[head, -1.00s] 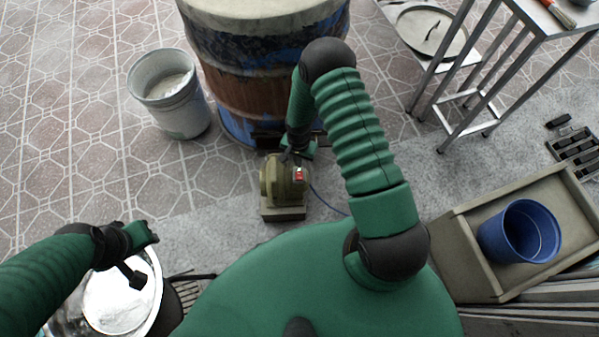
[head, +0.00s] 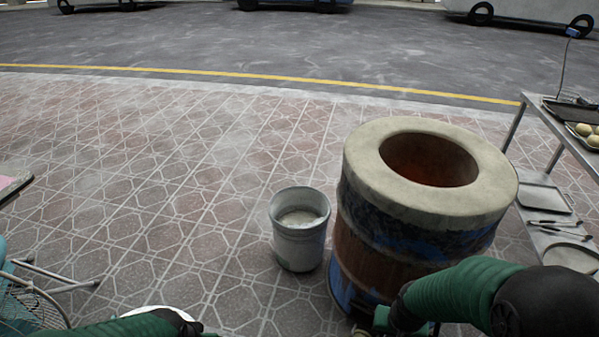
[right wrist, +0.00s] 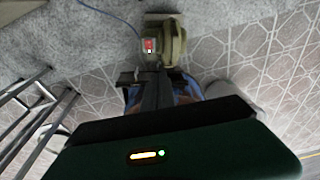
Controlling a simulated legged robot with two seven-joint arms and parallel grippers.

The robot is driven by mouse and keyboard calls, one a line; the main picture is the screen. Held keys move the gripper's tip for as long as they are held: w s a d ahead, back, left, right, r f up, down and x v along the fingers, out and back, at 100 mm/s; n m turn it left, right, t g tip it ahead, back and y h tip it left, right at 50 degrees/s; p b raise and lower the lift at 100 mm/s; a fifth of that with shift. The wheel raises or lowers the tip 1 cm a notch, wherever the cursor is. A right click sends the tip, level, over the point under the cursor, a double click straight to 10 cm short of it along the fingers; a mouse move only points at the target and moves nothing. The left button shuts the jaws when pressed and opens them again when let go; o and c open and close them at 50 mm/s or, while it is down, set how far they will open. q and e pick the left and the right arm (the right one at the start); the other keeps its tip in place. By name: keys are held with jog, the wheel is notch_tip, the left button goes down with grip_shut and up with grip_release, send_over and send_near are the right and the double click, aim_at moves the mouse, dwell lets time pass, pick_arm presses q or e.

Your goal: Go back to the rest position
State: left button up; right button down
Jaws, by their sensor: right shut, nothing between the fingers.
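The barrel oven (head: 425,210) stands at the right of centre in the head view, with a pale rim and an open, dark reddish mouth. My right arm enters from the bottom right, in front of the oven's lower part. My right gripper (right wrist: 153,85) shows in the right wrist view as dark, closed fingers with nothing held. Beyond it is an olive blower (right wrist: 168,42) with a red switch; contact cannot be told. My left arm shows low at the left, and its gripper (head: 192,330) is cut by the bottom edge, so its fingers cannot be read.
A grey bucket (head: 299,228) with pale contents stands left of the oven. A metal shelf table (head: 548,125) with trays and dough balls is at the right. A wire basket (head: 25,305) and thin metal legs are at the lower left. Paving between is clear, with a road beyond.

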jog(key=s+a+r+n, duration=0.3)
jog(key=s+r, duration=0.3)
notch_tip(320, 180, up, 21)
jog(key=p, duration=2)
jog(key=shift+d+f+n+t+p, duration=0.15)
jog(key=shift+d+n+t+p, duration=0.15)
jog(key=shift+t+p, duration=0.1)
